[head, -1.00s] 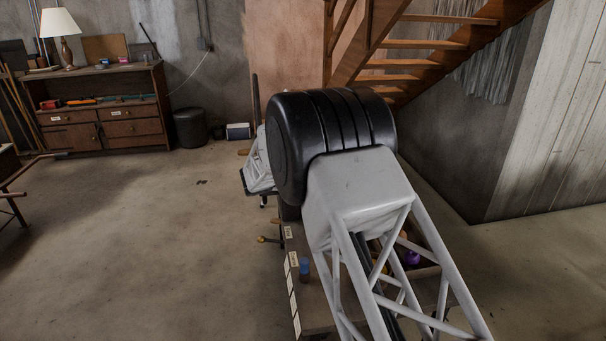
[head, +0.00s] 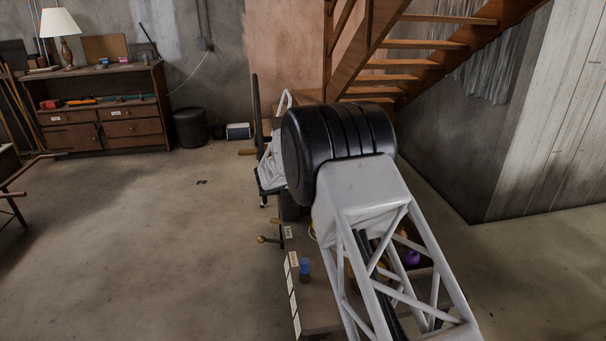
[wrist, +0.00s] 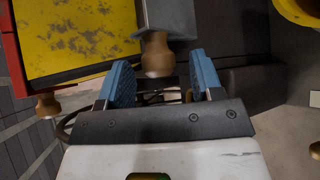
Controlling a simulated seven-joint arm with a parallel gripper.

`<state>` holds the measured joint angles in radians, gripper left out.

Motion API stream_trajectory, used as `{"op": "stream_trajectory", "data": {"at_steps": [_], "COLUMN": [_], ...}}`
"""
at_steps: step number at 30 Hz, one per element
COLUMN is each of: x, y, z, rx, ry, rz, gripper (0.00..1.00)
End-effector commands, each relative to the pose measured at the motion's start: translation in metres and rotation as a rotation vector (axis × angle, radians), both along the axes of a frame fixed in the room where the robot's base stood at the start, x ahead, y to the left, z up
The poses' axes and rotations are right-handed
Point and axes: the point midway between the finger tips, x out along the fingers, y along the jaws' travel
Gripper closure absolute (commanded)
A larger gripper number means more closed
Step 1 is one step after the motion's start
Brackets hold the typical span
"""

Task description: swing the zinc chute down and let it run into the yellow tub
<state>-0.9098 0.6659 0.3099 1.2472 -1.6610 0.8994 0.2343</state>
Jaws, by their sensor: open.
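My gripper (wrist: 161,82) shows in the wrist view, its two blue-padded fingers apart and nothing clamped. A turned wooden knob (wrist: 157,55) sits at the gap between the fingertips; I cannot tell whether either pad touches it. The knob hangs from a smooth grey metal piece (wrist: 169,18), which looks like the zinc chute; most of it is out of frame. A curved yellow rim (wrist: 298,13) at the top right looks like the yellow tub, mostly cut off. In the head view my arm hides the gripper and most of the work area.
A worn yellow panel (wrist: 75,35) with a red edge fills the wrist view's upper left, with a second wooden knob (wrist: 47,105) below it. In the head view a blue jar (head: 304,268) stands on the bench. A purple item (head: 411,258) lies beyond my arm.

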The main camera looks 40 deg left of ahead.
Motion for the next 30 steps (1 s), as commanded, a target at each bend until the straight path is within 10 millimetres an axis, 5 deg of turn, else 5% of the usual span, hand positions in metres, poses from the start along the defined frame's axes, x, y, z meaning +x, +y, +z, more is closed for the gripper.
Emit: {"op": "stream_trajectory", "data": {"at_steps": [17, 30], "x": [0.014, 0.014], "y": [0.0, -0.001], "z": [-0.004, -0.004], "rx": [0.001, 0.001], "ry": [-0.001, -0.001], "rz": [0.0, 0.0], "gripper": [0.4, 1.0]}}
